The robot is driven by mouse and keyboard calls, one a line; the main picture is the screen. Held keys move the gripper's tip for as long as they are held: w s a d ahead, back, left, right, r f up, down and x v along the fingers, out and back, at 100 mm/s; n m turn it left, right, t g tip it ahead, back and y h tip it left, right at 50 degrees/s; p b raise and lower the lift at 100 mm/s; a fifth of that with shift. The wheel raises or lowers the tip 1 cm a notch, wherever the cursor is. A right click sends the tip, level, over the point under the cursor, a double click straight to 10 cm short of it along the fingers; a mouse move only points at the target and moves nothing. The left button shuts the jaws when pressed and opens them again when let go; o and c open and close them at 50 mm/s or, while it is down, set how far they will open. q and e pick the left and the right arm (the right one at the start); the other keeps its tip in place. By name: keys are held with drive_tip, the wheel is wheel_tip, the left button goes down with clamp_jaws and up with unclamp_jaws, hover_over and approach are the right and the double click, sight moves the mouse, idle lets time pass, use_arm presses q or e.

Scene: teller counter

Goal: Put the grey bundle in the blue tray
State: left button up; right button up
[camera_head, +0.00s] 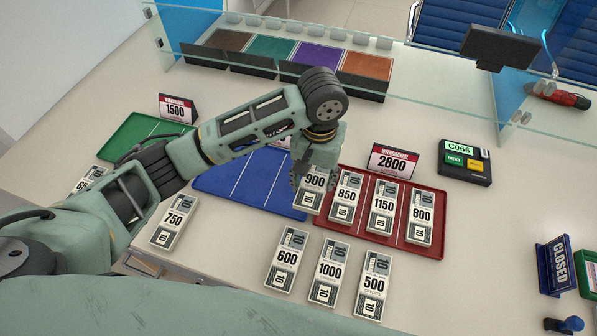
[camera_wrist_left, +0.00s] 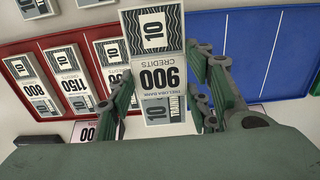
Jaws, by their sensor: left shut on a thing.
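The grey bundle marked 900 (camera_head: 313,182) is held by my left gripper (camera_head: 315,170), above the gap between the blue tray and the red tray. In the left wrist view the 900 bundle (camera_wrist_left: 160,75) sits between the two fingers of my left gripper (camera_wrist_left: 163,92), which is shut on it. The blue tray (camera_head: 240,190) lies left of the bundle in the head view and shows no bundle on its visible part. It also shows in the left wrist view (camera_wrist_left: 275,50). My arm hides part of the blue tray. My right gripper is in neither view.
The red tray (camera_head: 408,246) holds bundles 850, 1150 and 800. Bundles 600 (camera_head: 287,259), 1000 and 500 lie in front of it, and 750 (camera_head: 174,220) lies left. A green tray (camera_head: 118,148) is partly behind my arm. A glass screen (camera_head: 420,90) stands at the back.

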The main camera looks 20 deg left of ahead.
use_arm(q)
drive_tip(key=w+a+f, duration=0.2)
drive_tip(key=a, duration=0.1)
drive_tip(key=w+a+f, duration=0.1)
drive_tip(key=a, duration=0.1)
drive_tip(key=shift+a+f+p, duration=0.2)
drive_tip(key=shift+p, duration=0.1)
drive_tip(key=shift+w+a+f, duration=0.6)
drive_tip(key=shift+a+f, duration=0.05)
drive_tip(key=shift+f, duration=0.15)
wheel_tip(320, 180, down, 3)
drive_tip(key=shift+f+p, duration=0.15)
drive_tip(key=shift+p, duration=0.25)
drive_tip(key=shift+f, duration=0.35)
drive_tip(key=o, duration=1.2)
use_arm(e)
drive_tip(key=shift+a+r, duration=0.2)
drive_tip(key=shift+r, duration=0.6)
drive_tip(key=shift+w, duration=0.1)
